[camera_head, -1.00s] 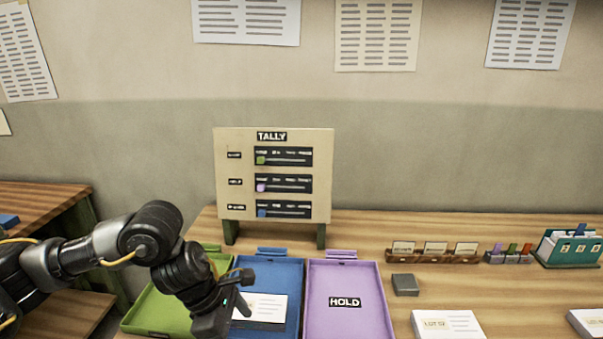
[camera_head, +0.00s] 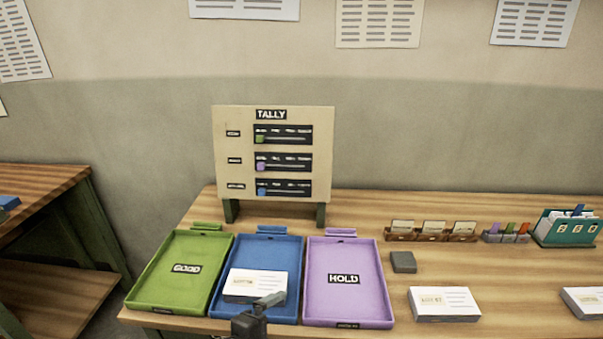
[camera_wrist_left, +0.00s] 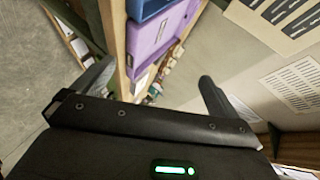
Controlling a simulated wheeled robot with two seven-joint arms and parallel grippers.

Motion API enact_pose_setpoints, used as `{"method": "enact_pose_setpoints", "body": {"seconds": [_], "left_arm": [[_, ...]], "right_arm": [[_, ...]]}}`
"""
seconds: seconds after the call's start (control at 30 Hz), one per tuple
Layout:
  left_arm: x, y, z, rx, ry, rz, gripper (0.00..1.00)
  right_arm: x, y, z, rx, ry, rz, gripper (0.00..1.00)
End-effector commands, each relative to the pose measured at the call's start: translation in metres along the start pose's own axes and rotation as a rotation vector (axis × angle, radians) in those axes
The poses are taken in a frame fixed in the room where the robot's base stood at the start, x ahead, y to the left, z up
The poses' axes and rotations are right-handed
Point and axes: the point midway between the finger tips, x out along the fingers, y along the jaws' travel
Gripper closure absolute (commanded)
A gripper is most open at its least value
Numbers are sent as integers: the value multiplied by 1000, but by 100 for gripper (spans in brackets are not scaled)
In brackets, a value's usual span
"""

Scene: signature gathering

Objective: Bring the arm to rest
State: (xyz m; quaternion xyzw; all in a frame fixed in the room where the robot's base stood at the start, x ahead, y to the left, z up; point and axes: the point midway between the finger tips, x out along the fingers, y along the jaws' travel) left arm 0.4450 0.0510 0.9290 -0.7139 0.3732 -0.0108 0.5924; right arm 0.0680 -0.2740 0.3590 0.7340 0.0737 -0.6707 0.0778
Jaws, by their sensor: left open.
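My left gripper (camera_head: 268,301) shows only in part at the bottom edge of the head view, in front of the blue tray (camera_head: 284,245). In the left wrist view its two fingers (camera_wrist_left: 152,84) stand apart with nothing between them. The rest of my left arm is out of the head view. A white card stack (camera_head: 252,283) lies in the blue tray, behind the gripper in the picture. My right gripper is in neither view.
A green GOOD tray (camera_head: 170,289) and a purple HOLD tray (camera_head: 345,250) flank the blue one. A TALLY board (camera_head: 225,150) stands behind them. White card stacks (camera_head: 443,304) and a grey block (camera_head: 403,262) lie to the right. The wrist view shows the table edge and floor (camera_wrist_left: 35,80).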

Motion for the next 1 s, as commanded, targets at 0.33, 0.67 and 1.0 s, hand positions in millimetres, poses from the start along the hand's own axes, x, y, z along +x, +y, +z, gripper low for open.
{"method": "enact_pose_setpoints", "body": {"seconds": [0.33, 0.67, 1.0], "left_arm": [[-105, 152, 103, -1075, -614, 169, 1], [-188, 235, 118, -1516, -977, 206, 1], [-120, 323, 158, -1497, -993, 252, 1]], "right_arm": [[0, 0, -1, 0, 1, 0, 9], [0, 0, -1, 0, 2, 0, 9], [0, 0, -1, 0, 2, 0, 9]]}}
